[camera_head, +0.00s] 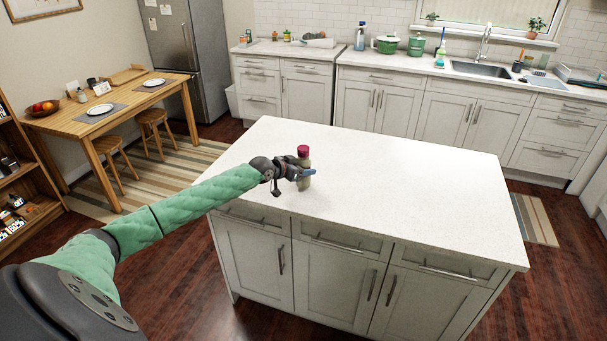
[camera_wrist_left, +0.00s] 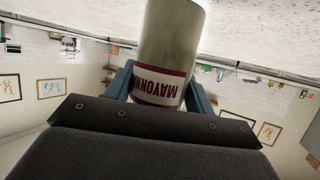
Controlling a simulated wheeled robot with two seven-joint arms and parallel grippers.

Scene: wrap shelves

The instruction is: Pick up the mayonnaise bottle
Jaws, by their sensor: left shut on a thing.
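The mayonnaise bottle (camera_head: 305,161) has a red cap and a pale body. It is upright at the left part of the white island counter (camera_head: 400,190). In the left wrist view the bottle (camera_wrist_left: 170,45) shows upside down, with a dark red and white label reading part of "MAYONNAISE". My left gripper (camera_head: 306,174) is shut on the bottle, with a blue finger on each side of it in the wrist view. I cannot tell whether the bottle's base touches the counter. My right gripper is not in view.
The rest of the island top is bare. A wooden table (camera_head: 110,104) with plates and a fruit bowl (camera_head: 43,107) stands at the left. A back counter holds a green pot (camera_head: 387,44), a spray bottle (camera_head: 360,37) and a sink (camera_head: 487,68). A wooden shelf (camera_head: 22,180) is at the left edge.

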